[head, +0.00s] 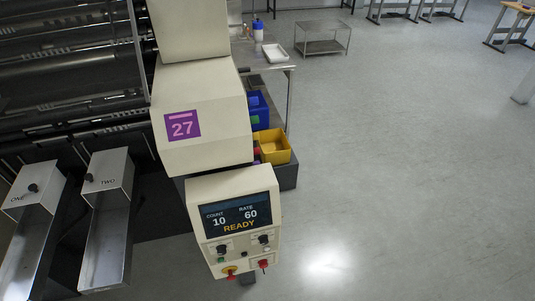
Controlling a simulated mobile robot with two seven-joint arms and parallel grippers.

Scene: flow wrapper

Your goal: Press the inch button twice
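A beige control panel (204,187) stands at the lower middle of the head view. Lower down are a red knob on yellow (230,271) and a red control (264,264). Their labels are too small to read, so I cannot tell which is the inch button. Neither of my grippers is in view.
A beige housing marked 27 (215,135) rises behind the panel. Metal chutes marked ONE (33,235) and TWO (107,230) stand at left. Yellow (275,148) and blue bins (258,109) sit behind. A metal cart (322,38) stands farther back. The floor at right is clear.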

